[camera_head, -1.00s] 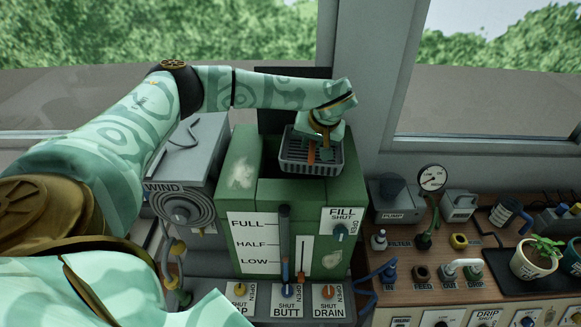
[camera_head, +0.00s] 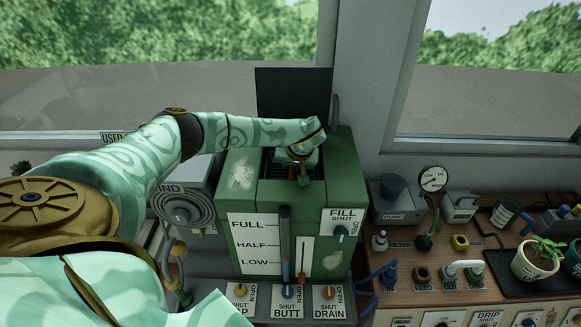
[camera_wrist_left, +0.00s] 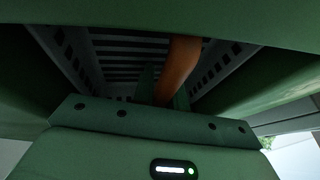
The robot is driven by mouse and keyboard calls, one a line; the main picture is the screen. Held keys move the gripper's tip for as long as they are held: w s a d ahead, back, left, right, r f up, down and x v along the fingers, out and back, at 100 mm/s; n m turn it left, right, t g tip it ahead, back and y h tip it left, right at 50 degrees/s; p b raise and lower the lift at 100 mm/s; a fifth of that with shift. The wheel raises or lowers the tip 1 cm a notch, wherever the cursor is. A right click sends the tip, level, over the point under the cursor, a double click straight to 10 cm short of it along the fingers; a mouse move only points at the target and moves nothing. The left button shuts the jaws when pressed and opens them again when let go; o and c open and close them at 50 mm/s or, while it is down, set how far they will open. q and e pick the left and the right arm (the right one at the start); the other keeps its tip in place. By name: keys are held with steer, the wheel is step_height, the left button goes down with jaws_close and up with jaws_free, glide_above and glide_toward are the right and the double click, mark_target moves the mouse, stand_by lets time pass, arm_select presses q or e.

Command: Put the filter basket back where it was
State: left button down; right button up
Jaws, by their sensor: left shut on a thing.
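The filter basket is a dark grey slotted basket with an orange handle. In the left wrist view I see its slotted walls (camera_wrist_left: 222,66) and the orange handle (camera_wrist_left: 179,68) between my fingers. My left gripper (camera_head: 302,178) is shut on the basket and is over the opening in the top of the green tank (camera_head: 237,178). In the head view the basket sits low in that opening, mostly hidden by my gripper and the tank's front wall. I cannot tell whether it rests on anything inside. My right gripper is out of view.
A dark upright panel (camera_head: 292,100) stands behind the tank. To the right, a wooden bench holds a pump (camera_head: 396,204), a gauge (camera_head: 432,179) and a potted plant (camera_head: 535,260).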

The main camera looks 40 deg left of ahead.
arm_select(q)
steer(key=c, duration=1.4)
jaws_free()
steer(key=p+v, duration=0.1)
steer(key=v, duration=1.1)
steer(key=shift+r+p, duration=0.15)
steer(key=shift+p, duration=0.15)
steer(key=shift+w, duration=0.1)
